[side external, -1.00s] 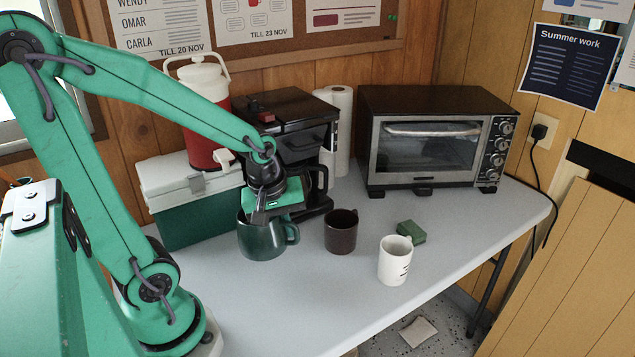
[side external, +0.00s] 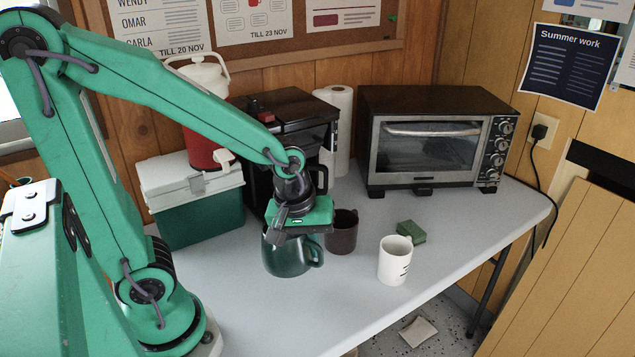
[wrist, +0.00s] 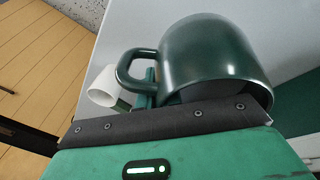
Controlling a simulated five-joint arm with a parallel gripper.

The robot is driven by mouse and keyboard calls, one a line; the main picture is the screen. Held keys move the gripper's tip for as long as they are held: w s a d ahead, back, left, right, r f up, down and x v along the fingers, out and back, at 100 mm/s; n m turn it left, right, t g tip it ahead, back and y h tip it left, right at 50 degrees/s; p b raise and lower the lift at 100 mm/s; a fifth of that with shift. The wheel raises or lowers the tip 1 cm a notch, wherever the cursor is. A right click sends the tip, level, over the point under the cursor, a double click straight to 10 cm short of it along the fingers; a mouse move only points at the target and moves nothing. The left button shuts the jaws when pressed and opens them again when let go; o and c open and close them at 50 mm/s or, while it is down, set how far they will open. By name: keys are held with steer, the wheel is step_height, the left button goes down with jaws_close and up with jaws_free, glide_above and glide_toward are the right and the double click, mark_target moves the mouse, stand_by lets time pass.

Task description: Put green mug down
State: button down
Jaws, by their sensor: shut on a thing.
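The dark green mug (side external: 286,256) is upright under my gripper (side external: 288,230), in front of the coffee maker. My gripper is shut on the mug at its upper part, with the mug's handle toward the right. I cannot tell whether its base touches the table (side external: 300,325) or hangs just above it. In the wrist view the green mug (wrist: 210,55) fills the upper middle, with its handle to the left. The exact contact of the fingers is partly hidden.
A dark brown mug (side external: 342,238) stands close behind and right of the green mug. A white mug (side external: 394,262) and a green sponge (side external: 411,232) are farther right. The coffee maker (side external: 285,120), cooler (side external: 195,205) and toaster oven (side external: 435,140) stand behind. The front table is clear.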

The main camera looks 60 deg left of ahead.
steer(key=s+d+m, duration=0.2)
steer(key=d+m, duration=0.1)
steer(key=d, duration=0.5)
steer(key=s+d+m+h, duration=0.1)
steer(key=s+d+m, duration=0.1)
steer(key=d, duration=0.6)
steer(key=shift+d+m+g, duration=0.15)
steer(key=shift+m+g, duration=0.15)
steer(key=shift+m, duration=0.4)
steer(key=shift+w, duration=0.1)
steer(key=w+a+f, duration=0.2)
steer(key=w, duration=0.1)
steer(key=w+a+f, duration=0.2)
steer(key=w+a, duration=0.1)
steer(key=w+a+f, duration=0.2)
steer(key=w+f, duration=0.1)
steer(key=shift+a, duration=0.3)
steer(key=shift+s+f, duration=0.1)
steer(key=shift+f, duration=1.85)
steer(key=shift+f, duration=0.1)
